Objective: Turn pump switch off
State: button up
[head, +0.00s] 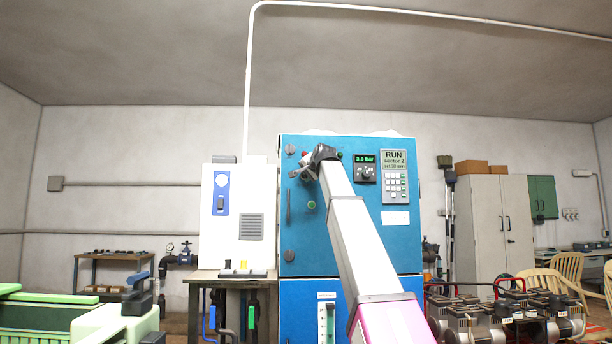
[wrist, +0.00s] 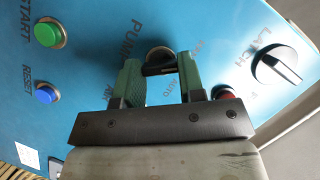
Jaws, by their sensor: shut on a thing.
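The pump switch (wrist: 158,58) is a round black knob on the blue panel, beside the word PUMP, in the wrist view. My gripper (wrist: 160,72) has its green fingers on either side of the knob's handle and is shut on it. The handle lies roughly crosswise between the fingers. AUTO is readable just below the knob; other position labels are partly hidden by the fingers. In the head view my gripper (head: 305,170) is at the upper left of the blue cabinet (head: 398,240), and my arm hides the switch there.
The wrist view shows a LATCH knob (wrist: 278,66) at right, a green START button (wrist: 47,34) and a blue RESET button (wrist: 46,94) at left. A red button (wrist: 225,92) is partly hidden by my gripper. In the head view, a display (head: 365,168) reads 3.0 bar and a panel (head: 394,176) reads RUN.

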jog(key=m, duration=0.1)
jog(key=m+t+y, duration=0.1)
jog(key=m, duration=0.1)
jog(key=shift+f+y, duration=0.2)
jog(key=shift+y, duration=0.1)
jog(key=shift+d+m+t, duration=0.1)
jog(key=shift+m+t, duration=0.5)
jog(key=shift+m, duration=0.8)
jog(key=shift+m+y, duration=0.3)
jog(key=shift+y, duration=0.1)
jog(key=o, duration=0.9)
jog(key=shift+o, duration=0.2)
jog(key=v, duration=1)
jog(key=shift+s, duration=0.4)
jog(key=shift+d, duration=0.1)
